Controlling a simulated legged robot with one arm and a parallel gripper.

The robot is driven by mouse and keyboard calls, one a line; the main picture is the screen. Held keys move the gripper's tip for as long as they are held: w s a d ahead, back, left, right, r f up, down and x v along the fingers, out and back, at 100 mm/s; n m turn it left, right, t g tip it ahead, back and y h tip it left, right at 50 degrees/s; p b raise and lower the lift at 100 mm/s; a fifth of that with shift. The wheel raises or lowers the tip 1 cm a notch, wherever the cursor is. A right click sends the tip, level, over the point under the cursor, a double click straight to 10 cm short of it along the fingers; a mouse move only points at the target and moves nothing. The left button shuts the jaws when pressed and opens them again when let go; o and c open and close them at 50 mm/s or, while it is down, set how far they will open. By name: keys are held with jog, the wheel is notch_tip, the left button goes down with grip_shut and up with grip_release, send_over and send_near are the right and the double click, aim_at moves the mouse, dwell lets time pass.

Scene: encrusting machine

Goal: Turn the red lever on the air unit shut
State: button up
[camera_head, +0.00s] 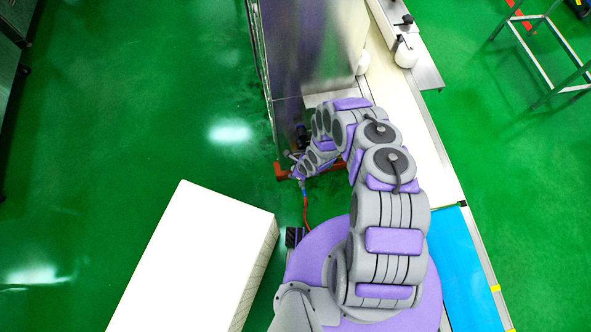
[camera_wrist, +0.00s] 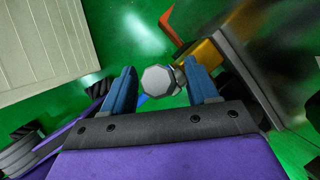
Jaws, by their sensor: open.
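The red lever (camera_wrist: 170,27) shows in the wrist view as a bent orange-red bar, above and beyond my fingers. In the head view a red piece (camera_head: 281,172) shows beside the end of my arm, at the machine's lower left corner. A grey eight-sided cap (camera_wrist: 159,80) with small metal parts beside it appears between my fingers in the wrist view; I cannot tell whether either finger touches it. A yellow part (camera_wrist: 203,54) lies just right of it. My gripper (camera_wrist: 160,68) is open, its two blue fingers apart. In the head view my arm hides most of the air unit.
The tall metal machine (camera_head: 300,60) stands beyond my arm. A large white box (camera_head: 195,255) stands at lower left, also at upper left in the wrist view (camera_wrist: 45,40). A red hose (camera_head: 306,208) hangs below the gripper. Green floor (camera_head: 130,120) is open at left.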

grip_shut()
dwell(0.6)
